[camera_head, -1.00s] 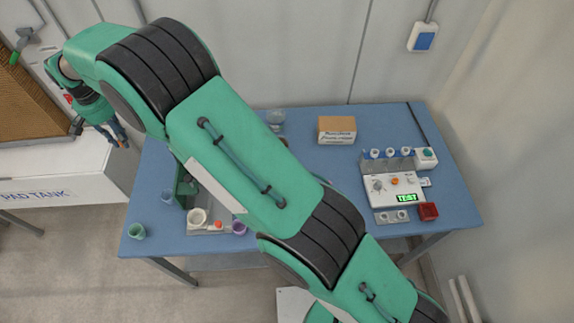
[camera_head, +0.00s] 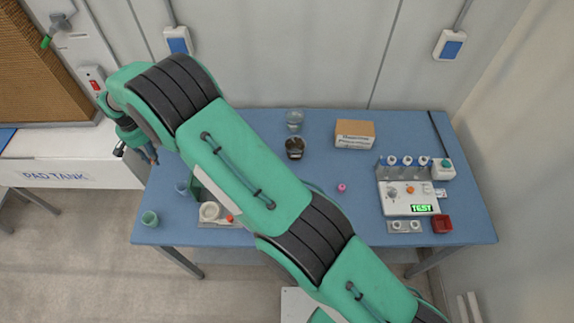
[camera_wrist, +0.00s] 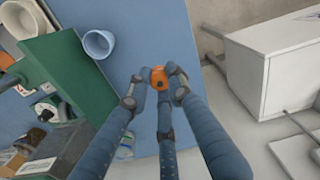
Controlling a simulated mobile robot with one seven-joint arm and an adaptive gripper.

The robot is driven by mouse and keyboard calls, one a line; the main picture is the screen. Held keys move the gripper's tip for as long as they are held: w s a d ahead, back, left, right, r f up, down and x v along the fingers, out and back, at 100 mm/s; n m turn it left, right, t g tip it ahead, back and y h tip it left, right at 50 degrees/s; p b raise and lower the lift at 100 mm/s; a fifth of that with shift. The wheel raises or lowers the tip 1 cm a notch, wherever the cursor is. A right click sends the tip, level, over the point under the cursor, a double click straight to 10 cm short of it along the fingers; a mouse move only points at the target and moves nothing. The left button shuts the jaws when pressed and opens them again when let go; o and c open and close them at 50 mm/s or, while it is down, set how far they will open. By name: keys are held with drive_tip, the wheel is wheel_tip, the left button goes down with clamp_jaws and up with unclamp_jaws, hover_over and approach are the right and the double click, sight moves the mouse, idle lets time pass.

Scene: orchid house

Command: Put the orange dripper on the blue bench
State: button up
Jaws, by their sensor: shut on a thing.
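My gripper (camera_wrist: 158,85) is shut on the orange dripper (camera_wrist: 159,75) in the wrist view. The dripper is held at the fingertips, with blue bench surface (camera_wrist: 150,30) behind it. In the head view my gripper (camera_head: 148,157) hangs by the left edge of the blue bench (camera_head: 265,125). I cannot make out the dripper there. My arm crosses the head view and hides part of the bench's left and front.
A white-blue cup (camera_wrist: 98,43) and a green box (camera_wrist: 66,78) are near the gripper in the wrist view. A pale green cup (camera_head: 149,219) stands at the bench's front left corner. A cardboard box (camera_head: 355,134) and a meter (camera_head: 410,198) stand farther right.

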idle(0.6)
drive_tip(key=shift+f, duration=3.1)
drive_tip(key=shift+f, duration=1.85)
drive_tip(key=shift+f, duration=0.1)
drive_tip(key=o, duration=0.8)
drive_tip(key=shift+o, duration=0.2)
wheel_tip(320, 180, up, 12)
drive_tip(key=shift+r, duration=0.1)
